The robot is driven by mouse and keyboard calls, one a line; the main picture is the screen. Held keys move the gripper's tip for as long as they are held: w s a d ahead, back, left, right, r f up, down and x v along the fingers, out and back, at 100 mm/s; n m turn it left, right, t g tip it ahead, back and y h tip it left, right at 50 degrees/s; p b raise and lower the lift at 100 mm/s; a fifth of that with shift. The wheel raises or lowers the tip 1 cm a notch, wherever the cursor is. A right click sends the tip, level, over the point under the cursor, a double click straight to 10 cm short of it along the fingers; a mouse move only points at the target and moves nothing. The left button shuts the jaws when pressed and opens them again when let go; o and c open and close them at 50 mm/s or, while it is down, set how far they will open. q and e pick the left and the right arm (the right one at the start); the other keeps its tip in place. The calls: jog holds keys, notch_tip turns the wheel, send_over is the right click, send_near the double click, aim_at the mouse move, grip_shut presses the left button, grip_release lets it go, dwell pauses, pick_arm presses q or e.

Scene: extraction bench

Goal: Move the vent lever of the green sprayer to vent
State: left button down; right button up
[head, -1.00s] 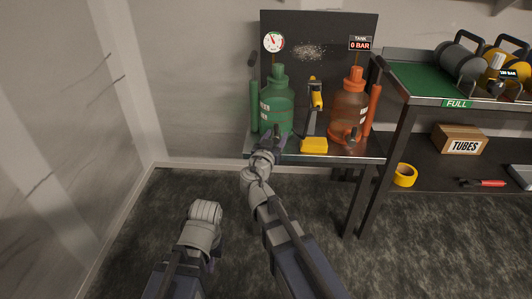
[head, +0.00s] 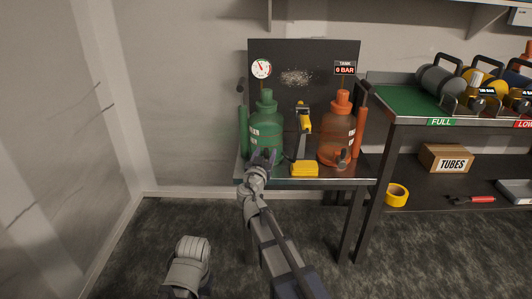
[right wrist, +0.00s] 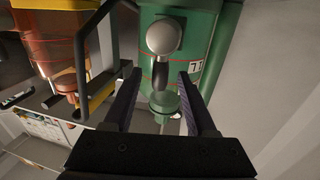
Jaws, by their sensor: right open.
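The green sprayer (head: 264,124) stands upright at the left of the small metal bench. My right gripper (head: 263,157) is at its lower front and hides part of it. In the right wrist view, the green sprayer (right wrist: 190,50) fills the middle. A grey lever with a rounded end (right wrist: 163,38), seemingly the vent lever, lies between the tips of my open right gripper (right wrist: 160,77). Gaps show on both sides, so the fingers look apart from it. I cannot read any vent marking. My left arm shows at the bottom left, but its gripper is out of view.
An orange sprayer (head: 338,130) stands at the bench's right, with a yellow-and-black tool (head: 304,140) between the sprayers. A gauge (head: 261,69) and a "0 BAR" display (head: 345,68) are on the dark back panel (head: 325,55). A shelf rack (head: 405,118) stands to the right.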

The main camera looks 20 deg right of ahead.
jog(key=shift+w+d, duration=0.3)
jog(key=shift+w, duration=0.3)
grip_shut()
